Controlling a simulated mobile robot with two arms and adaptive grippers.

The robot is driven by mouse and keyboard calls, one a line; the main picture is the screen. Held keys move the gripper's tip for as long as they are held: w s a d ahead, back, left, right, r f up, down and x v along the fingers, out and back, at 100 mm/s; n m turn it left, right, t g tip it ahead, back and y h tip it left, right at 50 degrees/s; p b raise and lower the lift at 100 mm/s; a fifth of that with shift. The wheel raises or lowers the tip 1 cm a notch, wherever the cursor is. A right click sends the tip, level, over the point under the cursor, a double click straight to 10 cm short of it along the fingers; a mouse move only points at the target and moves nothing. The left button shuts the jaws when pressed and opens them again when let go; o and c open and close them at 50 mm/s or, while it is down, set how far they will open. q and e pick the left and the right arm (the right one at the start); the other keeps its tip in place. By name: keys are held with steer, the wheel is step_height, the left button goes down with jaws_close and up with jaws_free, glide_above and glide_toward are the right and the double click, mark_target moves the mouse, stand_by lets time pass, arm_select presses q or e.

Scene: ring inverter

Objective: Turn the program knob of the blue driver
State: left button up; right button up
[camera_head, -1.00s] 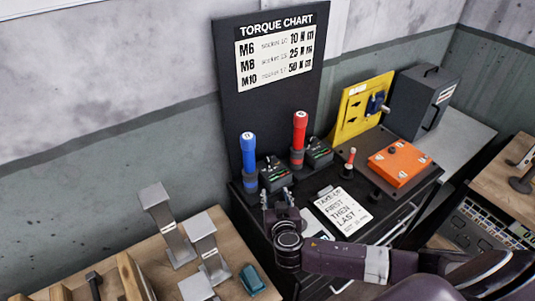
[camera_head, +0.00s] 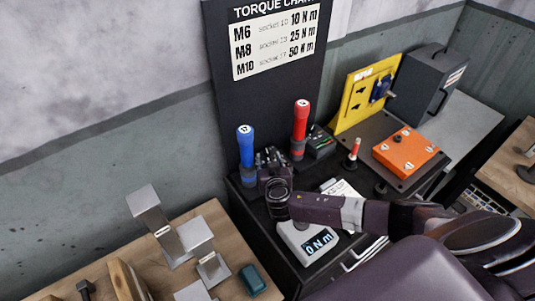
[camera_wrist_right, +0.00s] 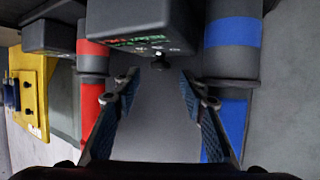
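The blue driver (camera_head: 246,146) stands upright on the dark cabinet, left of the red driver (camera_head: 300,128). In the right wrist view, a grey control box (camera_wrist_right: 140,25) with coloured markings sits between the blue driver (camera_wrist_right: 233,45) and the red driver (camera_wrist_right: 92,95). A small black knob (camera_wrist_right: 158,62) sticks out from this box. My right gripper (camera_wrist_right: 158,82) is open and empty, its fingertips apart on either side of the knob's line and not touching it. In the head view my right gripper (camera_head: 270,158) hides the blue driver's box. My left gripper is not in view.
The red driver's box (camera_head: 320,143) stands to the right. A white device (camera_head: 306,240) reading 0 N m lies under my right arm. An orange plate (camera_head: 405,152), a yellow panel (camera_head: 366,92) and the torque chart (camera_head: 268,50) are around. Metal blocks (camera_head: 160,225) stand left.

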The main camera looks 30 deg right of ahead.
mark_target(267, 152)
steer(key=b+x, duration=0.1)
steer(key=x, duration=0.3)
steer(key=shift+b, duration=0.4)
steer(key=shift+w, duration=0.1)
steer(key=shift+c, duration=0.2)
steer(key=c, duration=0.5)
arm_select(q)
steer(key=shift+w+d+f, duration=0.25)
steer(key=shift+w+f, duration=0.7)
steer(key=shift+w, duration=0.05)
arm_select(e)
jaws_close()
